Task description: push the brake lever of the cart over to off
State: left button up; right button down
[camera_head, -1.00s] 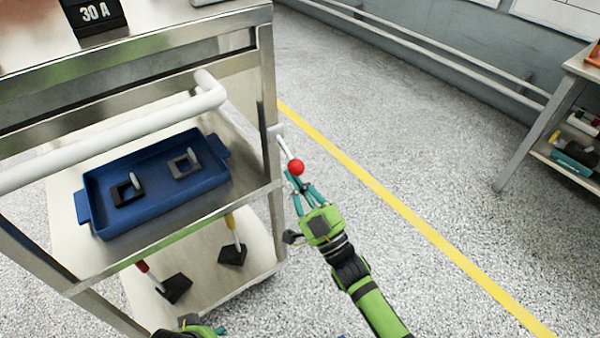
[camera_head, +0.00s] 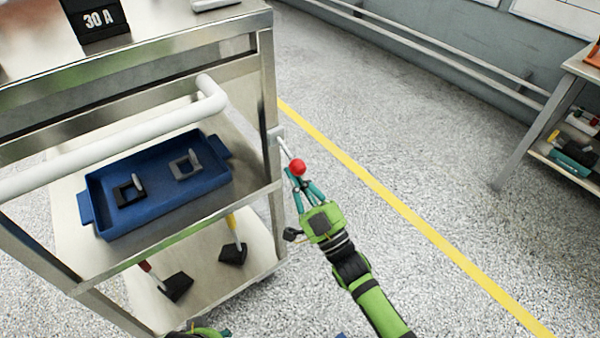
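The cart (camera_head: 262,110) stands at the left with a metal frame and a white push handle (camera_head: 120,132). Its brake lever is a short white rod with a red ball knob (camera_head: 297,167), sticking out from the right-hand post and slanting down to the right. My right gripper (camera_head: 298,181), green with teal fingers, is right at the knob, its fingertips just below and partly behind it. Whether they touch it, and how far they are closed, is unclear. Only a bit of my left gripper (camera_head: 222,333) shows at the bottom edge, below the cart's lower shelf.
A blue tray (camera_head: 88,190) with two small lever-like parts lies on the cart's middle shelf. Two dark-based tools, one red-handled (camera_head: 177,287) and one yellow-handled (camera_head: 233,253), lie below. A yellow floor line (camera_head: 400,208) runs right of the cart. The floor there is clear.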

aim_at(297, 165)
jog(key=shift+s+r+p, duration=0.1)
jog(key=shift+r+p, duration=0.45)
jog(key=shift+r, duration=0.1)
jog(key=shift+r+p, duration=0.4)
jog(key=shift+d+r, duration=0.1)
jog(key=shift+r, duration=0.15)
jog(key=shift+s+r+p, duration=0.1)
jog(key=shift+r+p, duration=0.25)
jog(key=shift+p, duration=0.3)
jog(key=shift+r, duration=0.25)
pick_arm(q)
notch_tip(297, 165, down, 8)
jog(key=s, duration=0.2)
jog(key=shift+a, duration=0.2)
pick_arm(e)
jog(key=shift+f, duration=0.1)
pick_arm(q)
jog(key=shift+s, duration=0.1)
